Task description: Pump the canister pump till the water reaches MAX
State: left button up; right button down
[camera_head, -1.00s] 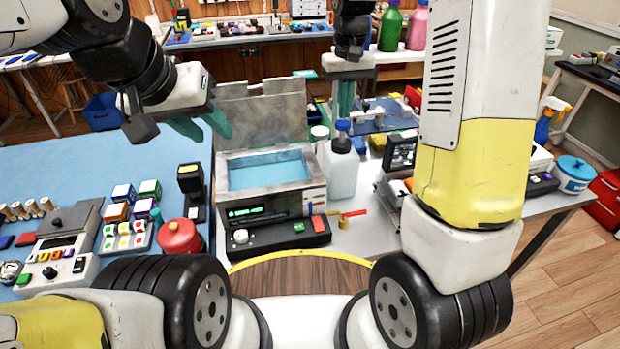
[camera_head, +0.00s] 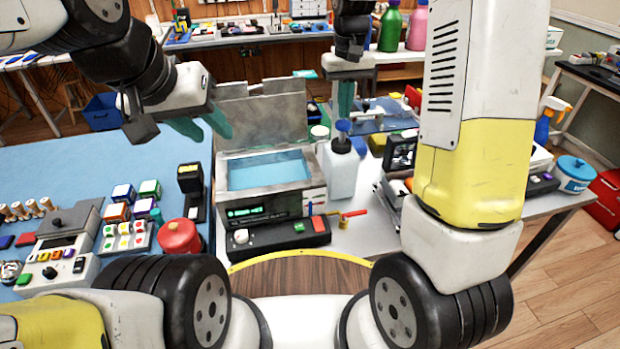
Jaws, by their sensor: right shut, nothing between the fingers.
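A pale translucent canister (camera_head: 342,174) with a blue pump top (camera_head: 342,127) stands upright at the right of a grey metal bath. The bath's open basin (camera_head: 221,172) holds blue water (camera_head: 267,171); no MAX mark is legible. My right gripper (camera_head: 345,114) points straight down just above the pump top. Its green fingers are together with nothing between them; whether they touch the pump top cannot be told. My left gripper (camera_head: 208,129) hangs at the upper left with its two green fingers apart and empty, away from the canister.
A black control panel (camera_head: 275,236) is in front of the bath, with a red-handled brass valve (camera_head: 347,217) beside it. A black device (camera_head: 400,151) stands right of the canister.

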aim_at(343, 122)
jog(key=shift+f, duration=0.1)
dwell(0.5)
jog(key=shift+f, duration=2.6)
jog(key=shift+r, duration=3.8)
notch_tip(343, 122, up, 4)
jog(key=shift+f, duration=3.1)
jog(key=shift+f, duration=0.1)
